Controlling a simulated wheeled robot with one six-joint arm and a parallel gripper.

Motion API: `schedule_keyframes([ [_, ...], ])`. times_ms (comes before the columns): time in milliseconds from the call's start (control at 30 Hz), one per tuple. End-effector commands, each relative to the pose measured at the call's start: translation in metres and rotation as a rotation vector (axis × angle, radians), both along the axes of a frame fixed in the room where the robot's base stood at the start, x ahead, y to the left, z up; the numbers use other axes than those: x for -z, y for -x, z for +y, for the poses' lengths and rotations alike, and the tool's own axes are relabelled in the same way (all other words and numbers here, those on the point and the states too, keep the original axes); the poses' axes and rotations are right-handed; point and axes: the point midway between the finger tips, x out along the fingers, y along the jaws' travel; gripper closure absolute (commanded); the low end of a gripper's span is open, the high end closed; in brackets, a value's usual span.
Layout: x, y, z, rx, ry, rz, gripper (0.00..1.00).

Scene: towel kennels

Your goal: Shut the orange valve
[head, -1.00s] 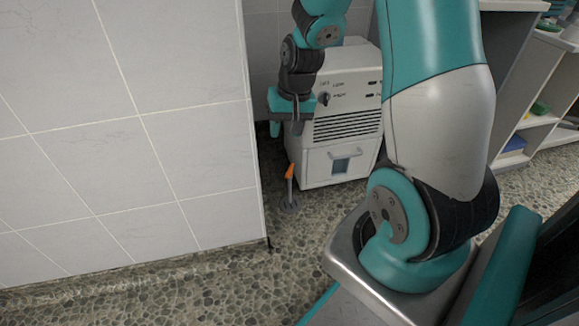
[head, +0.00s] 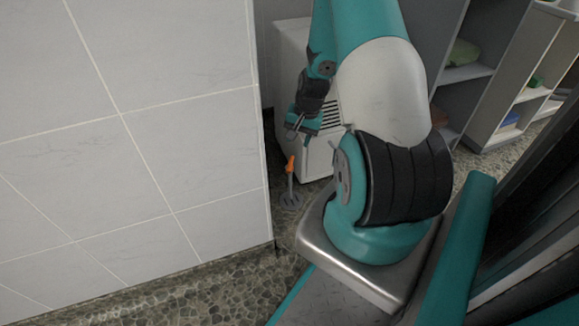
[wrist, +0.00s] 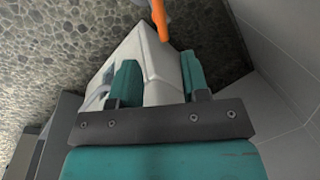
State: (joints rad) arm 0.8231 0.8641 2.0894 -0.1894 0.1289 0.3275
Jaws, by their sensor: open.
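The orange valve (head: 290,164) is a small orange lever on a grey post with a round base on the pebbled floor, close to the tiled wall's corner. In the wrist view its orange lever (wrist: 160,20) shows at the top edge, beyond my fingertips; the rest of it is cut off. My gripper (head: 297,128) is a little above the lever in the head view, its fingers apart and empty. In the wrist view my gripper (wrist: 158,82) has a clear gap between its two teal fingers. I see no contact with the valve.
A white machine (head: 290,75) with a vented front stands right behind the valve, partly hidden by my arm. The tiled wall (head: 150,130) is close on the left. Grey shelves (head: 465,75) stand at the right. Pebbled floor (head: 215,295) is open in front.

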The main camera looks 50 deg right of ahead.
Motion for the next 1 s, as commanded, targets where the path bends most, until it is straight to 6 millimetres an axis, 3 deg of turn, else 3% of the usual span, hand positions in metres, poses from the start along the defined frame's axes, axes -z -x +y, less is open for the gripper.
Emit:
schedule_keyframes([
  [33, 0.02, -0.002, 0.001, -0.001, 0.0, 0.0, 0.58],
  [100, 0.036, -0.006, 0.003, -0.003, 0.0, 0.0, 0.58],
  [400, 0.091, -0.017, 0.009, -0.006, 0.001, -0.001, 0.58],
  [600, 0.104, -0.02, 0.011, -0.006, 0.002, -0.001, 0.58],
  [900, 0.104, -0.021, 0.011, -0.006, 0.002, -0.001, 0.58],
  [933, 0.104, -0.021, 0.011, -0.006, 0.002, -0.001, 0.6],
  [1000, 0.104, -0.021, 0.012, -0.006, 0.001, -0.001, 0.76],
])
